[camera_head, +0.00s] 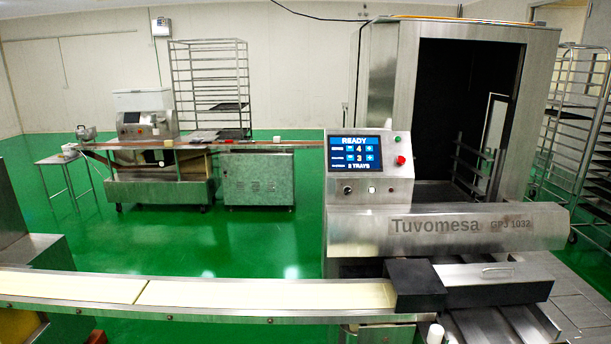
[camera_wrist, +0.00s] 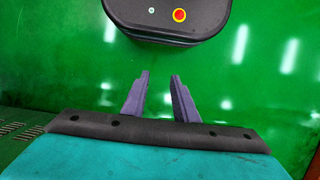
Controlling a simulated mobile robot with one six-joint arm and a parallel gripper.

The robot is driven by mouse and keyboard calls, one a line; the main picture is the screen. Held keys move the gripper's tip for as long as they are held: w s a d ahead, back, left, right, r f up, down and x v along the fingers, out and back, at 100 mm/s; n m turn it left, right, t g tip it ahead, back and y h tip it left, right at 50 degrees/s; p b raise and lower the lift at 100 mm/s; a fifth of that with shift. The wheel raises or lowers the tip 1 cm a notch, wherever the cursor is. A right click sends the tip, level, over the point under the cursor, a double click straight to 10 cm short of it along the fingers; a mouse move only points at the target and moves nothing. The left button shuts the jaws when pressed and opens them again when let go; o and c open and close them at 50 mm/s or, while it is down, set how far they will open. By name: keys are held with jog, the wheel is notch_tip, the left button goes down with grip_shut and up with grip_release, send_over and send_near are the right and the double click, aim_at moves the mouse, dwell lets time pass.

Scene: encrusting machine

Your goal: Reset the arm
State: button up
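My gripper (camera_wrist: 160,82) shows in the wrist view with its two purple-grey fingers apart and nothing between them. It hangs above the shiny green floor. My arm and gripper do not show in the head view. The machine labelled Tuvomesa (camera_head: 440,232) stands at the right in the head view. Its control panel (camera_head: 369,168) has a lit blue screen reading READY, with the numbers 4 and 3.
A conveyor (camera_head: 230,293) with a pale belt runs across the front to a black block (camera_head: 416,284). A second machine line (camera_head: 160,170) and a rack (camera_head: 210,85) stand at the back left. Another rack (camera_head: 575,130) stands far right. Green floor (camera_head: 290,240) lies open between.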

jog(key=s+f+g, duration=0.2)
jog(key=s+f, duration=0.4)
jog(key=s, duration=0.6)
jog(key=shift+s+g, duration=0.15)
jog(key=shift+g, duration=0.15)
